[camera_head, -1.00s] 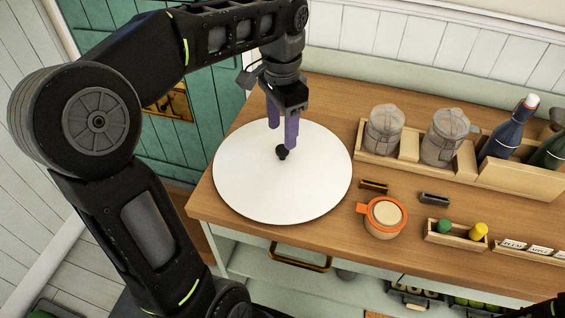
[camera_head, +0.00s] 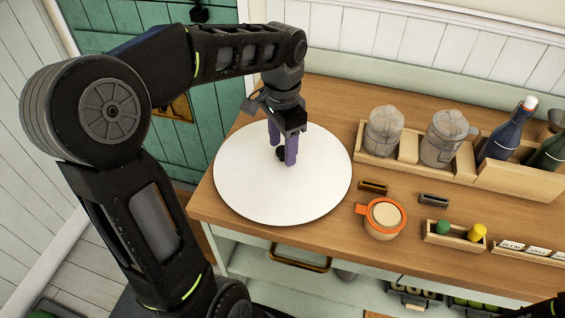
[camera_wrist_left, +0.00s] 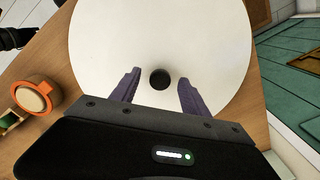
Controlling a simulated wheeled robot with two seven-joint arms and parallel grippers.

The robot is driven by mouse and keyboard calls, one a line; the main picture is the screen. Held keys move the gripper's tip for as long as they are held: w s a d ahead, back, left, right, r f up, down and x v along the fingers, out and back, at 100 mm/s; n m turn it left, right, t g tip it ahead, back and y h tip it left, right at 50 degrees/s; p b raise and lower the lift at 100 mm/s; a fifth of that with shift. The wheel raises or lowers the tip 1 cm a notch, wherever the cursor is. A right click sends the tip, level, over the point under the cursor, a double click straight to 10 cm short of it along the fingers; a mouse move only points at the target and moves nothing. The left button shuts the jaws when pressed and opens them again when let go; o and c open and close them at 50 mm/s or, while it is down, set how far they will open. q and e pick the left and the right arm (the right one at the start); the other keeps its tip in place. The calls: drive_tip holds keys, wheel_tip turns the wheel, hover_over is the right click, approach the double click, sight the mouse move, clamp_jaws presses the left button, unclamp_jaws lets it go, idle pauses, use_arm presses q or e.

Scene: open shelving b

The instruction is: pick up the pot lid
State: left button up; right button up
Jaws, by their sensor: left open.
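The pot lid (camera_head: 300,195) is a large white disc with a small dark knob (camera_head: 281,153), lying on the left part of the wooden counter. My left gripper (camera_head: 283,155) points down over the lid, its purple fingers open and close to the knob. In the left wrist view the lid (camera_wrist_left: 160,40) fills the middle, and the dark knob (camera_wrist_left: 160,79) shows between and just beyond the two open fingertips of the left gripper (camera_wrist_left: 158,82). I cannot tell whether the fingers touch the lid. Nothing is held.
A jar with an orange rim (camera_head: 383,218) stands right of the lid. Two small holders (camera_head: 373,187) lie near it. A wooden rack (camera_head: 470,175) with glass jars and bottles stands at the back right. A small box (camera_head: 455,238) holds green and yellow items.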

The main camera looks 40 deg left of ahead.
use_arm(q)
clamp_jaws()
idle(0.6)
idle(0.8)
